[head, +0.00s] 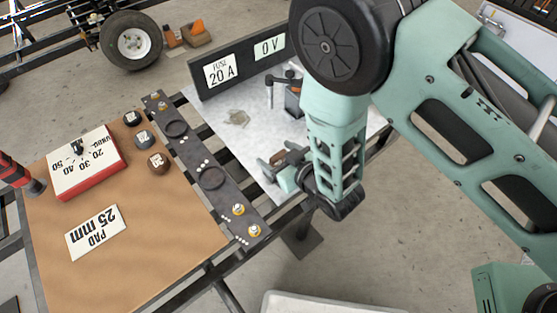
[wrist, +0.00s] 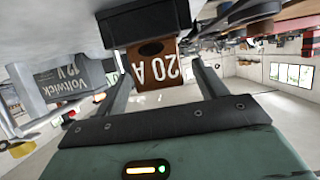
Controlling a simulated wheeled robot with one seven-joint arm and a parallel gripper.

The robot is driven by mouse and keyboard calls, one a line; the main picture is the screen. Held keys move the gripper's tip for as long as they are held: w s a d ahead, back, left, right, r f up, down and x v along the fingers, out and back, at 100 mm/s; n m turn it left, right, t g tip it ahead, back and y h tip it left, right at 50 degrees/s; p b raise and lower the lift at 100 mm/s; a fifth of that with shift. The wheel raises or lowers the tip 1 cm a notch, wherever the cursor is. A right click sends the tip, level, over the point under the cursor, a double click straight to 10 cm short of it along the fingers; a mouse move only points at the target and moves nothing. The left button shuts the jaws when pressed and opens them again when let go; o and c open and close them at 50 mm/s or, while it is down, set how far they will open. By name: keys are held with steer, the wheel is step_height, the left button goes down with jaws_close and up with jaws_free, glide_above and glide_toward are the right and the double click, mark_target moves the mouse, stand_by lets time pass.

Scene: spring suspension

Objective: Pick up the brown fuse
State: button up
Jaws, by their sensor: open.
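The brown fuse (wrist: 152,68) is in the wrist view, with "20 A" in white on its face, appearing upside down. It adjoins a dark block (wrist: 140,24) at the top of that view. My gripper (wrist: 160,84) is open, with one dark finger on each side of the fuse. I see a gap at the sides, and cannot tell whether either finger touches it. In the head view my gripper (head: 274,168) is low over the pale sheet (head: 215,118), partly hidden by my arm.
A black board (head: 240,66) with "FUSE 20 A" and "0 V" labels stands behind. A dark rail (head: 190,148) with rings lies left, beside round weights (head: 158,163) and a red-edged dial box (head: 90,172). A grey "Voltwick 12 V" box (wrist: 62,82) is left in the wrist view.

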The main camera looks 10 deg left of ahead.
steer(key=c, duration=1.1)
steer(key=shift+o, duration=0.2)
steer(key=shift+r, duration=0.1)
